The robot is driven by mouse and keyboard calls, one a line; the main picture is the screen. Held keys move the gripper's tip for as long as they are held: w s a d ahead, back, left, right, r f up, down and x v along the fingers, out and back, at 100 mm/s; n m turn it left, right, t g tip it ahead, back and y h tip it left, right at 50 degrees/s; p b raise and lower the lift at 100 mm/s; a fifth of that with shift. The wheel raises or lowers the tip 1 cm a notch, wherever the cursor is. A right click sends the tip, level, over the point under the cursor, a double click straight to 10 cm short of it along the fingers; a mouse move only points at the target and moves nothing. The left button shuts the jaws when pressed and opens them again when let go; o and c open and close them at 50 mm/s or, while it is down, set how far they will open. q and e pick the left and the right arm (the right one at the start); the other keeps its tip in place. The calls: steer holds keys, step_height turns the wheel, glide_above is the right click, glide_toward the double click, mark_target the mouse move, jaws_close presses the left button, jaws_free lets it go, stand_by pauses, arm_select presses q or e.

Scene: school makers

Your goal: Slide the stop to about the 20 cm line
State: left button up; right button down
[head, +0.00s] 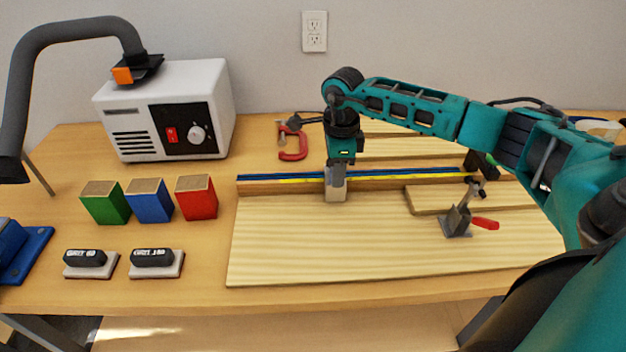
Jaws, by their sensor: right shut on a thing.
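The stop (335,194) is a small pale block at the front of a long fence rail (285,186), which carries a blue strip and a yellow strip. My right gripper (336,178) points down over the rail and is shut on the stop. The stop sits left of the rail's middle. Scale marks and numbers on the yellow strip (277,181) are too small to read. The gripper hides the top of the stop and part of the rail behind it. My left gripper is not in view.
A toggle clamp with a red handle (485,222) stands at the right on the wooden board (330,245). A red C-clamp (293,150) lies behind the rail. Green, blue and red blocks (197,197), two sanding blocks (152,260) and a white machine (185,95) are at the left.

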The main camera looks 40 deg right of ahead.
steer(key=s+d, duration=0.2)
steer(key=d, duration=0.1)
steer(key=s+d, duration=0.1)
steer(key=d, duration=0.2)
steer(key=s+d, duration=0.2)
steer(key=d, duration=0.1)
steer(key=shift+s+d+b, duration=0.25)
steer(key=shift+s+b, duration=0.05)
steer(key=shift+s, duration=0.05)
steer(key=shift+s+d, duration=0.2)
steer(key=shift+d, duration=0.1)
steer(key=c, duration=1.4)
jaws_free()
steer(key=shift+c, duration=0.2)
steer(key=shift+a, duration=0.1)
step_height(320, 180, up, 13)
